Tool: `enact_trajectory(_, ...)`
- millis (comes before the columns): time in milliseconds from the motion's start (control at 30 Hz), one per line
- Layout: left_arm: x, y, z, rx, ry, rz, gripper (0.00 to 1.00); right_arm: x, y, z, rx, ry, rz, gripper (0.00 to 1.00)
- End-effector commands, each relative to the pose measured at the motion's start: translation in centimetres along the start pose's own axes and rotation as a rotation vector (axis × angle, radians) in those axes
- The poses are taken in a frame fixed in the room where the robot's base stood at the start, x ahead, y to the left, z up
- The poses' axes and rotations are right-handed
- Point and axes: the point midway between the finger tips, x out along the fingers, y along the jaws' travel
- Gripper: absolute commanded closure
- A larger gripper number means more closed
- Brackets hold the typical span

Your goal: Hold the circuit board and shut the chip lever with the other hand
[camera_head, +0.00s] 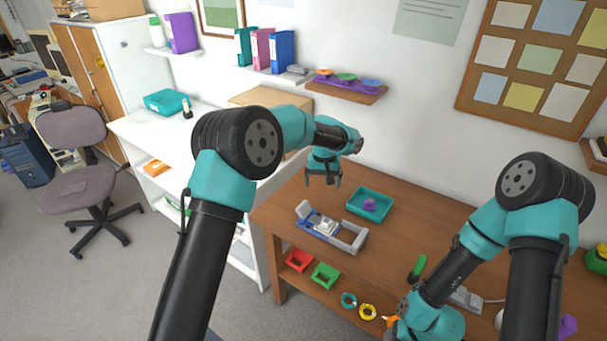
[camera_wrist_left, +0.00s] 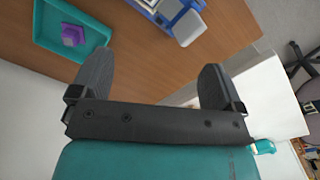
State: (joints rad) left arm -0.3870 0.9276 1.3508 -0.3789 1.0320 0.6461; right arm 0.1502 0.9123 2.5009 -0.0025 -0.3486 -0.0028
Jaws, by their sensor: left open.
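A blue and grey holder (camera_head: 347,239) lies on the brown table, with a pale grey-white block-like part (camera_head: 326,226) in it. The holder also shows at the top of the left wrist view (camera_wrist_left: 188,28). I cannot tell the circuit board or its chip lever apart at this size. My left gripper (camera_head: 322,183) is open and empty, above the table behind the holder. In the left wrist view its fingers (camera_wrist_left: 155,80) stand wide apart with nothing between them. My right arm reaches down at the lower right; its fingers are hidden behind the wrist.
Red (camera_head: 299,260) and green (camera_head: 326,275) bins sit low at the table's front. A green-handled item (camera_head: 418,267) lies near my right arm. A wall shelf (camera_head: 345,93) hangs behind.

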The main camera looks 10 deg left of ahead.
Motion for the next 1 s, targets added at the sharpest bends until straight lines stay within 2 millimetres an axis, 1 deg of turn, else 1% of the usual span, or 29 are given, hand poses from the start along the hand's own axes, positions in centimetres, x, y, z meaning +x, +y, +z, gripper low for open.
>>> enact_trajectory(33,-0.1,-0.7,-0.4,-0.092,0.000,0.000,0.06,0.0,0.0,0.0,0.000,0.000,0.000,0.43)
enact_trajectory(300,-0.6,-3.8,-2.1,-0.614,0.000,0.001,0.06,0.0,0.0,0.0,0.000,0.000,0.000,0.43)
enact_trajectory(400,-0.8,-4.9,-2.6,-0.796,-0.001,0.000,0.06,0.0,0.0,0.0,0.000,0.000,0.000,0.43)
enact_trajectory(500,-0.9,-5.8,-3.1,-0.939,0.000,0.000,0.06,0.0,0.0,0.0,0.000,0.000,0.000,0.43)
enact_trajectory(600,-1.0,-6.3,-3.3,-1.027,0.000,0.000,0.06,0.0,0.0,0.0,0.000,0.000,0.000,0.43)
enact_trajectory(667,-1.0,-6.4,-3.4,-1.053,0.000,0.000,0.06,0.0,0.0,0.0,0.000,0.000,0.000,0.43)
enact_trajectory(1000,-1.0,-6.4,-3.4,-1.061,-0.001,-0.001,0.06,0.0,0.0,0.0,0.000,0.000,0.000,0.43)
